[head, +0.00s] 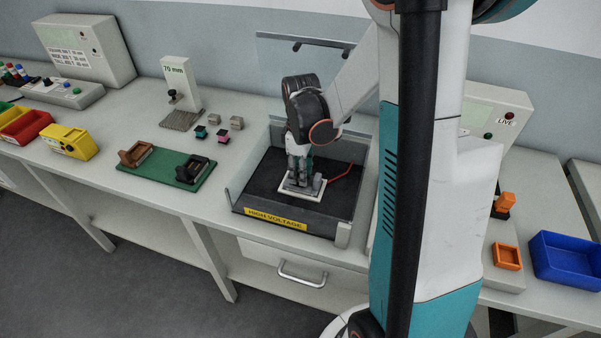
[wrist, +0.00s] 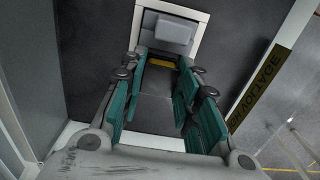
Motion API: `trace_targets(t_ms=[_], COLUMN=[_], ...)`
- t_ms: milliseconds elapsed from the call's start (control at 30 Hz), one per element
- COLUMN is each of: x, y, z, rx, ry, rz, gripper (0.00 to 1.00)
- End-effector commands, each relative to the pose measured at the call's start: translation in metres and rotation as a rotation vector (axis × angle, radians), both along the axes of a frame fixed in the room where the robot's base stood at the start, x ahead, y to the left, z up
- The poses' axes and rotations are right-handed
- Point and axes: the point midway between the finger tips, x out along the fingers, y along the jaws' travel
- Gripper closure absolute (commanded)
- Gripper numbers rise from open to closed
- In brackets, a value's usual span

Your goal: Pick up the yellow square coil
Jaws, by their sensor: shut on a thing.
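My gripper (head: 298,180) points down into the open-topped high voltage enclosure (head: 342,233), over a white square plate (head: 316,193) on its dark floor. In the wrist view my gripper (wrist: 162,66) has its teal-padded fingers closed on a small yellow piece, the yellow square coil (wrist: 161,62). Only a thin yellow strip of the coil shows between the fingertips, next to a grey block (wrist: 175,35) on the white plate. In the head view my fingers hide the coil. I cannot tell whether it still touches the plate.
The enclosure's walls stand close around my gripper. A red lever (head: 341,172) lies to its right. A green board (head: 165,177) with brown and black holders is to the left, with small teal, pink and beige blocks behind. A blue bin (head: 566,261) stands at the far right.

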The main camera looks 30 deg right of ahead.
Motion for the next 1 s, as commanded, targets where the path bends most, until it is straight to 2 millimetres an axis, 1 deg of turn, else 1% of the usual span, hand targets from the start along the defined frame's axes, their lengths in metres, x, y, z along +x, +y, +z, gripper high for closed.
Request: trace_targets(t_ms=[133,267,367,500,600,700,833,1000], x=[-0.001,-0.001,-0.001,-0.001,0.000,0.000,0.000,0.000], y=[0.000,0.000,0.000,0.000,0.000,0.000,0.000,0.000], z=[0.015,0.039,0.064,0.105,0.132,0.154,0.177,0.192], rx=[0.000,0.000,0.000,0.000,0.000,0.000,0.000,0.000], ry=[0.000,0.000,0.000,0.000,0.000,0.000,0.000,0.000], rz=[0.000,0.000,0.000,0.000,0.000,0.000,0.000,0.000], gripper=[0.94,0.94,0.94,0.94,0.94,0.94,0.94,0.94])
